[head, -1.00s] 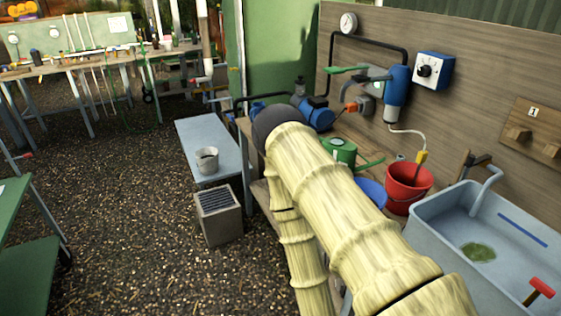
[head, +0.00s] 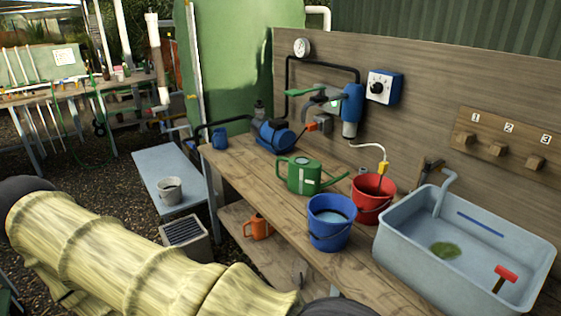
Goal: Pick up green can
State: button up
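The green can (head: 301,175) is a watering can with a white mark on its side. It stands upright on the wooden workbench, left of the blue bucket, with its spout pointing right. My arm crosses the lower left of the head view, apart from the can. My gripper is not in view.
On the bench (head: 257,183) stand a blue bucket (head: 331,228) with water, a red bucket (head: 372,197), a blue pump (head: 277,137) and a grey sink (head: 458,270). An orange can (head: 258,227) is on the lower shelf. A grey pail (head: 169,191) stands on a low table.

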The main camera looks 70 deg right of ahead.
aim_at(304, 173)
jog(key=z, duration=0.05)
jog(key=i, duration=2.35)
jog(key=z, duration=2.45)
